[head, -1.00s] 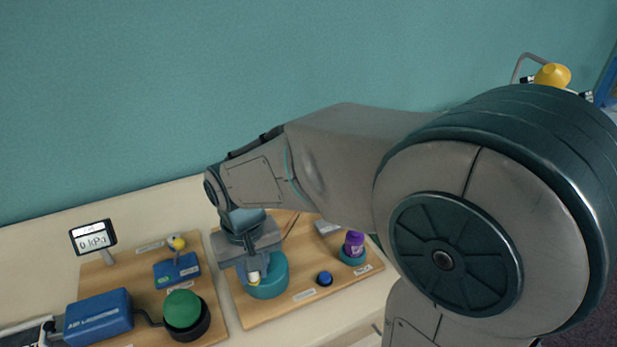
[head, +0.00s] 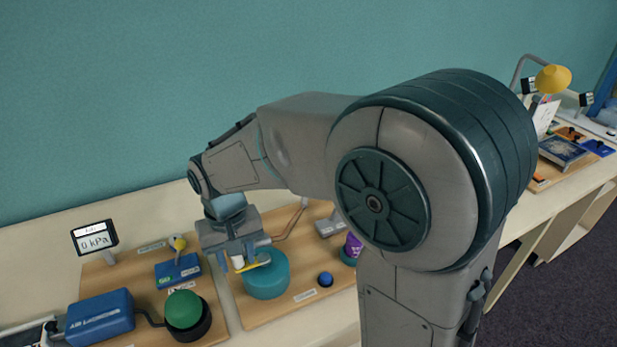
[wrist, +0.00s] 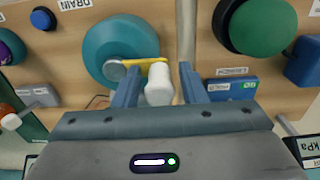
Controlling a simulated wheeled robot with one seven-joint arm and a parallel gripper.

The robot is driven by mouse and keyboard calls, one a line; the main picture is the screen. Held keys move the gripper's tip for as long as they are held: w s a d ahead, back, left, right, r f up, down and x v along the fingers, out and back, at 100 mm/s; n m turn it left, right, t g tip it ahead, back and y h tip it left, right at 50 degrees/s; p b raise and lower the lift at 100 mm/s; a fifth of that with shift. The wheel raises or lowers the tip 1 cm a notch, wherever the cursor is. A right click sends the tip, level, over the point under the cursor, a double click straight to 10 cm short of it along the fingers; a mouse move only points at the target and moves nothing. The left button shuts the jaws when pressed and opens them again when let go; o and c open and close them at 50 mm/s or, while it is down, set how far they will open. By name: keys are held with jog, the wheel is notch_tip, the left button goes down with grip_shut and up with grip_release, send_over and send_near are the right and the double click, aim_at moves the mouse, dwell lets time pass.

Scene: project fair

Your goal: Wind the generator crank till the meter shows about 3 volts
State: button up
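The generator is a teal drum (head: 267,280) on a wooden board, also seen in the wrist view (wrist: 112,42). Its yellow crank arm (wrist: 142,61) carries a white knob (wrist: 159,86), and in the head view the arm points left from the drum. My gripper (head: 239,263) is over the knob. In the wrist view the fingers of my gripper (wrist: 159,74) stand on either side of the knob, with a visible gap on both sides, so it looks open around it. I cannot make out a volt meter; the one readable display (head: 95,240) shows 0 kPa.
To the left, another board carries a blue air box (head: 99,317), a green dome (head: 183,308) and a blue block (head: 178,270). A blue button (head: 325,279) and a purple item (head: 353,246) are right of the drum. My arm covers part of the board.

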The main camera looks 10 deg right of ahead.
jog(key=shift+r, duration=0.1)
notch_tip(320, 180, up, 9)
jog(key=p, duration=0.7)
jog(key=shift+d, duration=0.1)
dwell(0.4)
jog(key=shift+d, duration=0.35)
jog(key=s+d+r+m+t, duration=0.1)
jog(key=s+d, duration=0.4)
jog(key=d, duration=0.3)
jog(key=s+d+r+m+t, duration=0.1)
jog(key=s+d+r+t, duration=0.1)
jog(key=s+d, duration=0.4)
jog(key=shift+d, duration=1.2)
jog(key=shift+c, duration=0.8)
